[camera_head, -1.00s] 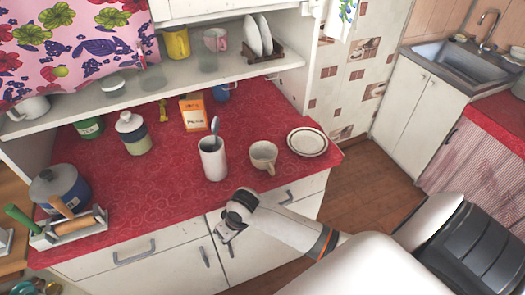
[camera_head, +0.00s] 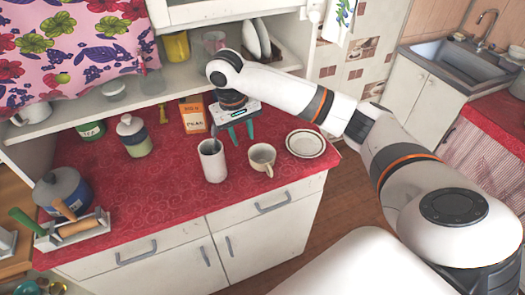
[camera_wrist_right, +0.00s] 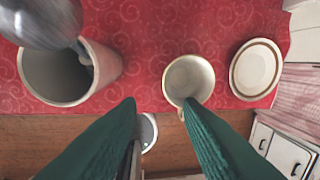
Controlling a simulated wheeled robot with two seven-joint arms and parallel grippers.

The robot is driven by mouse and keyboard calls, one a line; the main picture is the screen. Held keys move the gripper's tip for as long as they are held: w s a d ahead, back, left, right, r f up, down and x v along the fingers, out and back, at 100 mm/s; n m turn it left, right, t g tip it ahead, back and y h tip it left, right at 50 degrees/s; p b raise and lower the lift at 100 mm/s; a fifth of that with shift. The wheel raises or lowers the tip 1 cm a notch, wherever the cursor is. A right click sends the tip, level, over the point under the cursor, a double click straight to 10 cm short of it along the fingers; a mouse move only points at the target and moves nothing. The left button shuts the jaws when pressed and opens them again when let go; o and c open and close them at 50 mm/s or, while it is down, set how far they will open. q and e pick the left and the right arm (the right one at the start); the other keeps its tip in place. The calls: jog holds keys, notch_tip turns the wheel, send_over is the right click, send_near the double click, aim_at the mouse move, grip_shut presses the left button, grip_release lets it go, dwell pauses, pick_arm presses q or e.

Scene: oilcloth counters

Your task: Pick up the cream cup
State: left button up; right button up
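The cream cup (camera_head: 262,157) stands upright on the red counter, near its front edge, with its handle toward the front. In the right wrist view the cup (camera_wrist_right: 189,78) is seen from above and looks empty. My right gripper (camera_head: 241,138) is open and empty, with teal fingers pointing down, behind and a little left of the cup in the head view. In the wrist view the right-hand finger overlaps the cup's lower rim; I cannot tell whether they touch. My left gripper is not in view.
A tall white container (camera_head: 212,160) with a spoon stands close left of the cup. A rimmed plate (camera_head: 305,144) lies to its right. An orange box (camera_head: 193,115) and a jar (camera_head: 133,137) are farther left. A shelf (camera_head: 150,97) overhangs the back. The front middle counter is clear.

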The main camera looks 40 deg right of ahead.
jog(key=p, duration=0.2)
send_over(251, 157)
jog(key=s+a, duration=0.1)
jog(key=a, duration=0.1)
jog(key=f, duration=0.5)
jog(key=shift+s+f, duration=0.2)
jog(key=shift+f, duration=0.15)
jog(key=shift+d+f+p, duration=0.15)
jog(key=shift+f+p, duration=0.2)
jog(key=shift+f, duration=0.15)
jog(key=f, duration=0.1)
jog(key=f+p, duration=0.1)
jog(key=f, duration=0.1)
jog(key=shift+s+d+f, duration=0.15)
jog(key=shift+d+f, duration=0.15)
jog(key=shift+f, duration=0.4)
jog(key=shift+c, duration=0.5)
grip_shut()
